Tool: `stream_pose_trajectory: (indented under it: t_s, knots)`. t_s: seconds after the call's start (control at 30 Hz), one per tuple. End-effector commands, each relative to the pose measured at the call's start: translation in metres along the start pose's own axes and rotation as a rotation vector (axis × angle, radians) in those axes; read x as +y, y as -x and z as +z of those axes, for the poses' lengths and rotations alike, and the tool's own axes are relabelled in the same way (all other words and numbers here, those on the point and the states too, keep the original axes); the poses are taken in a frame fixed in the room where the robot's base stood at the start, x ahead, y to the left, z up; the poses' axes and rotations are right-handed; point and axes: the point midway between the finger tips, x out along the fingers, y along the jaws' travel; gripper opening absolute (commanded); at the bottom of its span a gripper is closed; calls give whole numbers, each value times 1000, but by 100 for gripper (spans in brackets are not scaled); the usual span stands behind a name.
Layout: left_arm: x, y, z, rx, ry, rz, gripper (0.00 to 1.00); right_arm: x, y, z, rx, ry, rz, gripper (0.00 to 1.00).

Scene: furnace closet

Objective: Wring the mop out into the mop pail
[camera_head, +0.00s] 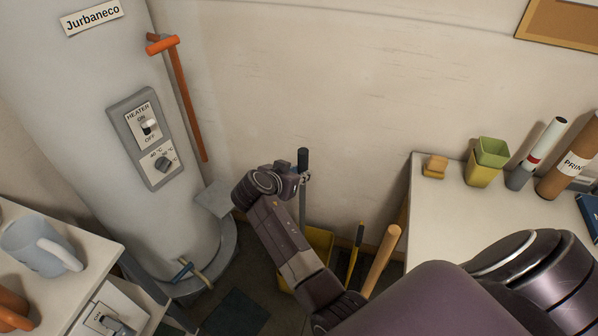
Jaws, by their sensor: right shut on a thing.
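The mop handle (302,158) stands upright near the back wall, with a dark grip at its top and a grey shaft below. My right gripper (301,177) is shut on the handle just under the dark grip. The yellow mop pail (321,240) is on the floor below, largely hidden behind my right arm. The mop's lower end is hidden, so I cannot tell whether it is inside the pail. My left gripper is not in view.
A grey water heater (95,130) with an orange-handled tool (186,95) beside it stands left. A desk (435,215) with a green-yellow cup (487,162) is right. A wooden handle (381,260) leans near the pail. A counter with a mug (38,247) is front left.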

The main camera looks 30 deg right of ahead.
Motion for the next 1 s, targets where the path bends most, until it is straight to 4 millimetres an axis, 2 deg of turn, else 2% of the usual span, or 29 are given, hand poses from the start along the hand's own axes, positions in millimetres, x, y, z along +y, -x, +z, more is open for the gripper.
stream_pose_trajectory:
  t_s: [0.1, 0.5, 1.0]
  knots:
    - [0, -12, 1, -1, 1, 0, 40, 0, -7, 9, 3, -1, -1, 0]
    - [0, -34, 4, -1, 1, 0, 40, -1, -22, 31, 3, -2, -3, 0]
    - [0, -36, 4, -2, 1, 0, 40, -1, -23, 33, 3, -2, -2, 0]
